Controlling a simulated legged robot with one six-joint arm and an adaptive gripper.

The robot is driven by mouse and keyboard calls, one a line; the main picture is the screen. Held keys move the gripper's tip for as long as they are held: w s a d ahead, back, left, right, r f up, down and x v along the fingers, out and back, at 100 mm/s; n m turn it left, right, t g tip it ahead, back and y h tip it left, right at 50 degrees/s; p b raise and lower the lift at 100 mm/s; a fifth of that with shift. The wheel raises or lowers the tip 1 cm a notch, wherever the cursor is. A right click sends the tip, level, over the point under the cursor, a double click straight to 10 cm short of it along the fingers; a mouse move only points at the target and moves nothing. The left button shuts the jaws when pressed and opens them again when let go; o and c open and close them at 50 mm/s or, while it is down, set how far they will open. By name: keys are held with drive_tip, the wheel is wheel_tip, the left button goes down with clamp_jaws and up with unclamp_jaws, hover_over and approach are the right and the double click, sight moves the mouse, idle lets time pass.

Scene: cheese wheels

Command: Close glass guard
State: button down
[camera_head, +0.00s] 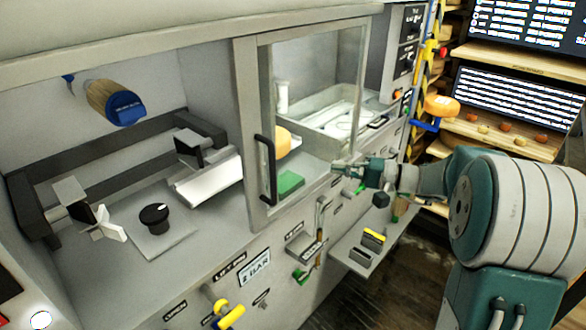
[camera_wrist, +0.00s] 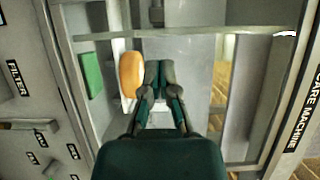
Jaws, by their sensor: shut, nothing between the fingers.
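The glass guard (camera_head: 318,75) is a clear pane in a grey frame at the middle of the head view. A black vertical handle (camera_head: 265,170) stands on its left upright. Whether the guard is fully open or partly across the bay is hard to tell. My gripper (camera_head: 338,168) is to the right of the handle, apart from it, near the bay's lower front edge. In the wrist view my gripper (camera_wrist: 161,66) has its fingers together with nothing between them. Behind the guard's frame are an orange cheese wheel (camera_head: 283,140) and a green block (camera_head: 290,183).
The cheese wheel (camera_wrist: 131,74) is close left of my fingers in the wrist view, with the green block (camera_wrist: 92,75) further left. Below the bay, a small shelf (camera_head: 350,252) juts out. A left bay holds a black knob (camera_head: 154,215) and clamps.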

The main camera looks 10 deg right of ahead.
approach(260, 166)
drive_tip(key=w+a, duration=0.1)
drive_tip(key=w, duration=0.4)
drive_tip(key=shift+s+a+r, duration=0.1)
drive_tip(key=shift+s+a, duration=0.85)
drive_tip(key=shift+s, duration=0.05)
drive_tip(key=shift+s+a, duration=0.4)
drive_tip(key=shift+s, duration=0.15)
drive_tip(key=shift+s, duration=0.1)
